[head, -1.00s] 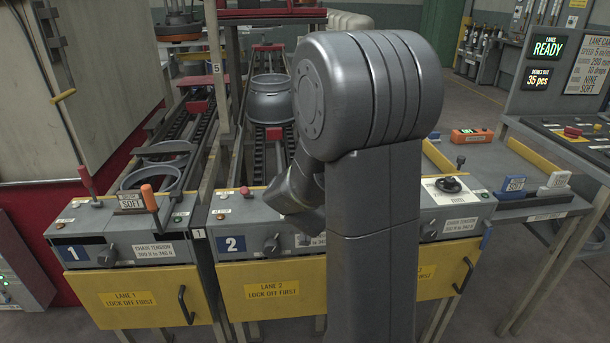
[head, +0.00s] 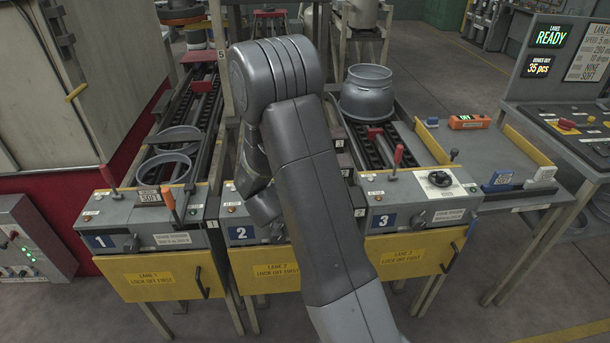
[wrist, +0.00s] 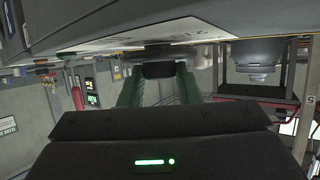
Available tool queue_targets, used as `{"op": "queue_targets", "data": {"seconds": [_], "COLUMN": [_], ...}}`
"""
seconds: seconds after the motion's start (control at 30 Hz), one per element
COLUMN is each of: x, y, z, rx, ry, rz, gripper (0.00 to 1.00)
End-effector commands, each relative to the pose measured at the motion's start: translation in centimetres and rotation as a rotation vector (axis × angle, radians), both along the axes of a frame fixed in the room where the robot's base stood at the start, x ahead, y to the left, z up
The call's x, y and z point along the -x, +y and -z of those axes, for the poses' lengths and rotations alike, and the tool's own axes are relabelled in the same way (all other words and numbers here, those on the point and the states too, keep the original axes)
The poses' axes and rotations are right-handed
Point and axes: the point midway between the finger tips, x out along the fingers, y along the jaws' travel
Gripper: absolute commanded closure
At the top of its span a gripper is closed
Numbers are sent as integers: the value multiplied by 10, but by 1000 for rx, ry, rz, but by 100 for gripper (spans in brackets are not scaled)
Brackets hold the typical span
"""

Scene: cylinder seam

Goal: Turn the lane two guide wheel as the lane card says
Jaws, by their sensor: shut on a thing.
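My gripper (wrist: 157,88) shows in the wrist view with its two green fingers shut on a dark knob (wrist: 158,70) under a grey panel edge. The knob appears to be the lane two guide wheel. In the head view my arm covers much of the lane 2 panel (head: 240,212), hiding the fingertips and the wheel, so its setting cannot be read. The lane card (head: 588,62) stands at the right edge, partly cut off; its lower lines read "NINE" and "SOFT".
Lane 1 (head: 103,242) has a red lever and an orange one standing up. Lane 3 (head: 388,222) has a red lever and a dial. A metal pot (head: 367,95) sits behind lane 3. A screen (head: 548,36) reads "LANES READY".

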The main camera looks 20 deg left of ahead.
Motion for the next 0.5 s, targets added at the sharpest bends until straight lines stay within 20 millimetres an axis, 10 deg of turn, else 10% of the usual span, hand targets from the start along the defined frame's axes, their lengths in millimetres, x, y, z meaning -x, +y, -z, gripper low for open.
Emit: {"op": "queue_targets", "data": {"seconds": [0.5], "x": [-2], "y": [5], "z": [-3], "rx": [-2], "ry": [-5], "rz": [274], "gripper": [93]}}
